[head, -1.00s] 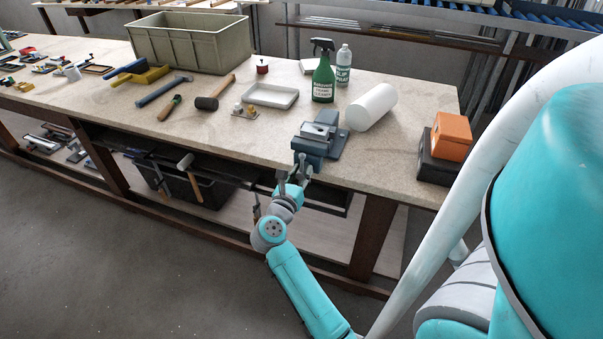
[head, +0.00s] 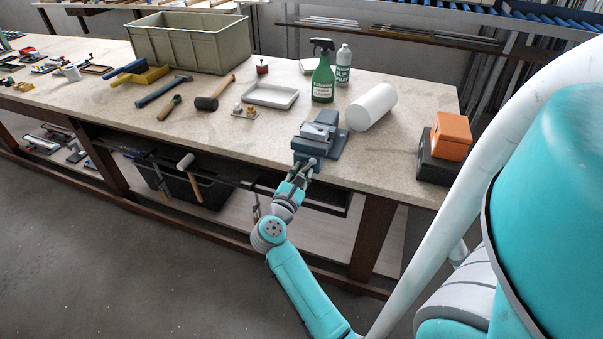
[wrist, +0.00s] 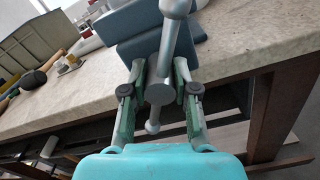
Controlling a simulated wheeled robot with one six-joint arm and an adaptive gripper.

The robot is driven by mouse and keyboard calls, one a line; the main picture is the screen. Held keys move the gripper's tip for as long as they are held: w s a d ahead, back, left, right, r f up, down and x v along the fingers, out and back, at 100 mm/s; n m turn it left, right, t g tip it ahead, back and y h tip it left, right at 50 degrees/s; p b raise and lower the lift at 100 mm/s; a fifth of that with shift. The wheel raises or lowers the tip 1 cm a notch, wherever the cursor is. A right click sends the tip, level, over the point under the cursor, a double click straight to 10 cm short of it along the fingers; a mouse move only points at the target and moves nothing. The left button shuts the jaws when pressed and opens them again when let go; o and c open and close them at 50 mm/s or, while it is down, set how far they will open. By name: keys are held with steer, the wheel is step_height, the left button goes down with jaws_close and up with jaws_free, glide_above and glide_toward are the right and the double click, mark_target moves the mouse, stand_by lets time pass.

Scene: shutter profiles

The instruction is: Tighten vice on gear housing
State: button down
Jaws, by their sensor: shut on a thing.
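The blue-grey vice (head: 330,150) stands at the front edge of the bench. A light grey metal piece (head: 319,131) sits at its jaws; I cannot tell for sure that it is the gear housing. My gripper (head: 304,172) is at the vice's front, just off the bench edge. In the wrist view my gripper (wrist: 160,92) has its two fingers on either side of the round hub of the grey vice handle (wrist: 169,45), shut on it. The handle bar stands nearly upright, slightly tilted, with a ball at its upper end. The vice body (wrist: 140,30) shows behind; its jaws are hidden there.
Orange and black boxes (head: 452,137) are to the right. A white tray (head: 271,95) and a mallet (head: 213,93) lie left. The floor (head: 130,270) in front is clear.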

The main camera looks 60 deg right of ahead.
steer(key=shift+m, duration=1.1)
steer(key=c, duration=0.9)
jaws_free()
steer(key=shift+a, duration=0.1)
steer(key=a, duration=0.8)
steer(key=s+a, duration=0.1)
steer(key=a, duration=0.3)
